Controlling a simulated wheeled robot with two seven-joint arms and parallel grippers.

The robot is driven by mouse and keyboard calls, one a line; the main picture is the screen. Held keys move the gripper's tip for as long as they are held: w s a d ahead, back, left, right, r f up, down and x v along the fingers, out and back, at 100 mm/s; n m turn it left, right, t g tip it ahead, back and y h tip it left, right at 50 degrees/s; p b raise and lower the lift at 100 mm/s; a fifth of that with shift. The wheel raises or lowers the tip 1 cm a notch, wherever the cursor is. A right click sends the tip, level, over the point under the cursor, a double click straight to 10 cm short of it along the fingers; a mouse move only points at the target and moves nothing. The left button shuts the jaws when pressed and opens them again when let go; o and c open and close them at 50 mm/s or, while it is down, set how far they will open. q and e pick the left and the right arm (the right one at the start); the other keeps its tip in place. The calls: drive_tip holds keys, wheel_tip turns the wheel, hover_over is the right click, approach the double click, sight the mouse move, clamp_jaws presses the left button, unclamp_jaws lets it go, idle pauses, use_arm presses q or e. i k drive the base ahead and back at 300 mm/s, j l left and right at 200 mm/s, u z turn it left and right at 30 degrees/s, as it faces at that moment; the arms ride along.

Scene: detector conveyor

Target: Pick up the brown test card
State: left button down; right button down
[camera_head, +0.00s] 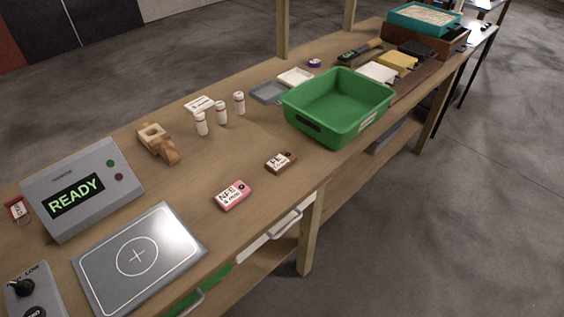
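The brown test card (281,162) is a small block with a white label and a dark round spot. It lies flat on the wooden workbench (190,185), in front of the green bin and near the bench's front edge. A pink card (232,195) with a white label lies to its left, apart from it. Neither of my grippers shows in the head view.
A green bin (337,124) stands just behind the brown card. Three white bottles (221,113), a wooden clamp-like piece (158,143), a grey READY box (83,187) and a flat plate (139,257) stand leftward. Bench around the card is clear.

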sight(280, 162)
drive_tip(key=i+l, duration=0.1)
drive_tip(key=l, duration=0.3)
drive_tip(key=i+l+z, duration=0.1)
drive_tip(key=l, duration=0.35)
drive_tip(key=i+l, duration=0.1)
drive_tip(key=l, duration=0.3)
drive_tip(key=i+l, duration=0.1)
drive_tip(key=l, duration=0.3)
drive_tip(key=z, duration=0.05)
